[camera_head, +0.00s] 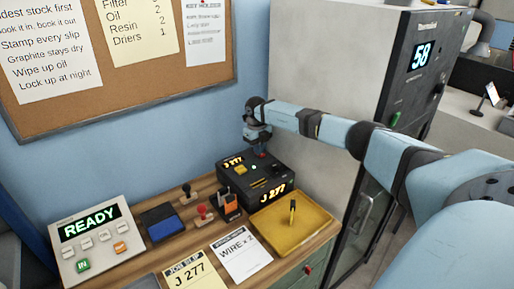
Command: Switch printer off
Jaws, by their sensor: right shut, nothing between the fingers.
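The printer (245,190) is a dark box at the back of the wooden bench, against the blue wall. Its top has a small lit display reading J 277, a yellowish button and a small green light. Its front shows J 277 in yellow. My right gripper (261,151) is shut and empty, pointing down over the back right part of the printer's top. A small reddish spot shows right by its fingertips; whether they touch it I cannot tell. The fingers hide part of the top there. My left gripper is not in view.
Stamps (204,213), a blue ink pad (162,225) and a READY console (95,243) stand left. Paper slips (240,256) lie in front. A tall grey cabinet (318,85) rises behind my right arm.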

